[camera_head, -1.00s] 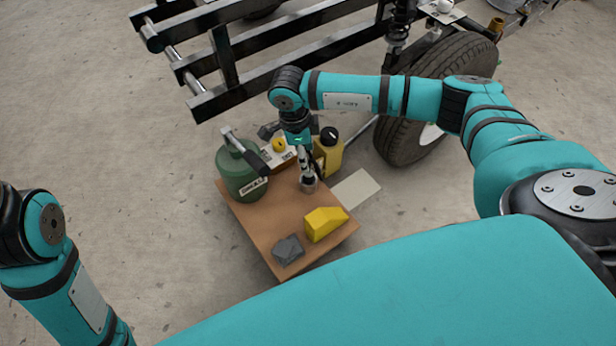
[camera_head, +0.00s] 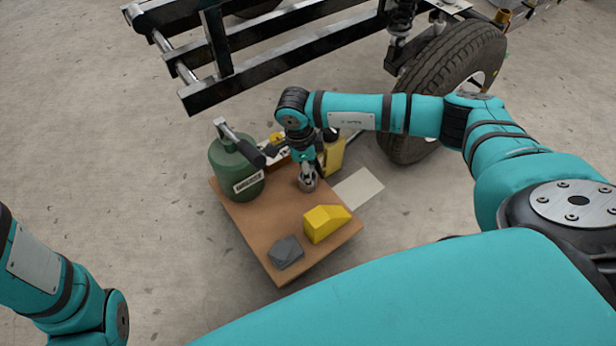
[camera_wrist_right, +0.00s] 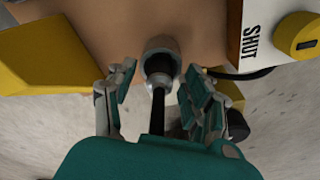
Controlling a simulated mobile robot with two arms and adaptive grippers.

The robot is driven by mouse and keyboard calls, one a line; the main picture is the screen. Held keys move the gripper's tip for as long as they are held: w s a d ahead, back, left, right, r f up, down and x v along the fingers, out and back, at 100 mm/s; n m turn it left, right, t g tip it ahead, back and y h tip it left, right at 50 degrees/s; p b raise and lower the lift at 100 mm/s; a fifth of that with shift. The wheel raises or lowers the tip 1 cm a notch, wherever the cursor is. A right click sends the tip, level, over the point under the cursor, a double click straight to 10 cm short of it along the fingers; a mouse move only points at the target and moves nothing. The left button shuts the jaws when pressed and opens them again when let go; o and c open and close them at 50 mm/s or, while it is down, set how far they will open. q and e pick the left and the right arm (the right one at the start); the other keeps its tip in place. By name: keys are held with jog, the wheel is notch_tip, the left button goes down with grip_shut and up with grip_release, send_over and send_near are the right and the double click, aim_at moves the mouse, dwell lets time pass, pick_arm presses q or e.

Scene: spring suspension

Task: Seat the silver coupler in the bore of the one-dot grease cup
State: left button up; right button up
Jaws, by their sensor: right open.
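A small silver-grey round piece (camera_head: 308,184) stands on the brown board under my right gripper (camera_head: 307,173). In the right wrist view its open rim (camera_wrist_right: 161,46) shows, with a dark rod (camera_wrist_right: 158,100) with a rounded black and silver end at its mouth. I cannot tell whether this piece is the cup, the coupler or both together, nor how deep the rod sits; no dot mark is readable. My right gripper's fingers (camera_wrist_right: 157,80) are spread on both sides of the rod, apart from it. My left gripper is out of view.
The brown board (camera_head: 240,215) also bears a green canister (camera_head: 228,165), a yellow wedge block (camera_head: 324,223) and a grey block (camera_head: 286,252). A yellow bottle (camera_head: 334,152) and a white box marked SHUT (camera_wrist_right: 262,35) are close behind. A tire (camera_head: 450,80) stands at the right.

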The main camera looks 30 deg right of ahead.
grip_shut()
jog(key=shift+r, duration=0.15)
